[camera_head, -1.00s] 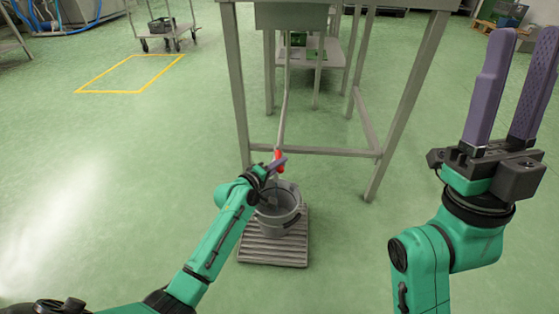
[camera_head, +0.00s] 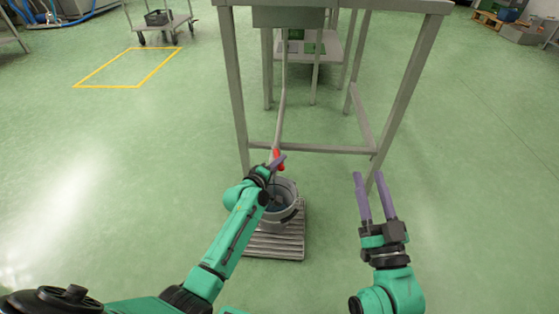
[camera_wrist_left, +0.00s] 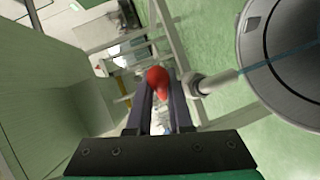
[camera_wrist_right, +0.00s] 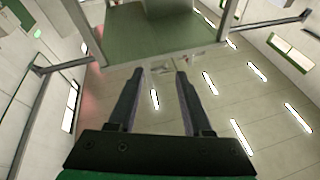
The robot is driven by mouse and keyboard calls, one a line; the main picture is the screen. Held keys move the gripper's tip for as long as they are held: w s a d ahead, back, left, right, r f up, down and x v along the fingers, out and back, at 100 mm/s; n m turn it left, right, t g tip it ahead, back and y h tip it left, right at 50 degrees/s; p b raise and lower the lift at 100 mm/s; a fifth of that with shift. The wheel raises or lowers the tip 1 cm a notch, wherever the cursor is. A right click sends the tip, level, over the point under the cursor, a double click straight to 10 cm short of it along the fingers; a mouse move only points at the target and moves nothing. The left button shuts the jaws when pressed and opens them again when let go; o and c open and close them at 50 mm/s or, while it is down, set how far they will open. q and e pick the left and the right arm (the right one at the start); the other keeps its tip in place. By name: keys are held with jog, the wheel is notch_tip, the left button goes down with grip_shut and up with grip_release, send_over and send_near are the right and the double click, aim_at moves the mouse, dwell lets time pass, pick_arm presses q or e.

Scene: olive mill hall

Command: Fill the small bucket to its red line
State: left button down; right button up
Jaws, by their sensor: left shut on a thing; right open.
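The grey bucket (camera_head: 291,213) stands upright on a slatted grey stand (camera_head: 275,246) below the tap's pipe. My left gripper (camera_head: 279,163) is shut on the red tap handle (camera_head: 276,153), just above the bucket. In the left wrist view the red handle (camera_wrist_left: 158,78) sits between the fingers, beside the grey spout (camera_wrist_left: 208,83). A thin blue stream (camera_wrist_left: 275,62) runs from the spout toward the bucket (camera_wrist_left: 256,85). I cannot make out the red line or the water level. My right gripper (camera_head: 371,180) is open and empty, to the right of the bucket.
A grey metal table frame (camera_head: 400,100) stands over and behind the bucket, its legs and crossbar close by. A cart (camera_head: 160,24) stands at the back left near a yellow floor square (camera_head: 128,67). The green floor on both sides is clear.

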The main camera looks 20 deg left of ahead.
pick_arm(q)
jog(key=shift+w+r+n+y+p, duration=0.15)
jog(key=shift+r+n+y+p, duration=0.2)
jog(key=shift+p, duration=0.45)
jog(key=shift+w+d+f+n+y+p, duration=0.15)
jog(key=shift+d+f+n+y+p, duration=0.3)
jog(key=shift+p, duration=0.6)
jog(key=shift+a+r, duration=0.15)
pick_arm(e)
jog(key=s+f+g, duration=0.4)
jog(key=s+f, duration=0.2)
jog(key=f, duration=0.5)
jog(key=s+f+m+g+h, duration=0.1)
jog(key=s+f+g, duration=0.3)
jog(key=f, duration=0.7)
jog(key=shift+s+a+g+h, duration=0.3)
jog(key=shift+s+a, duration=0.15)
jog(key=shift+s, duration=0.55)
pick_arm(q)
jog(key=c, duration=0.8)
grip_release()
pick_arm(e)
jog(key=shift+r, duration=0.1)
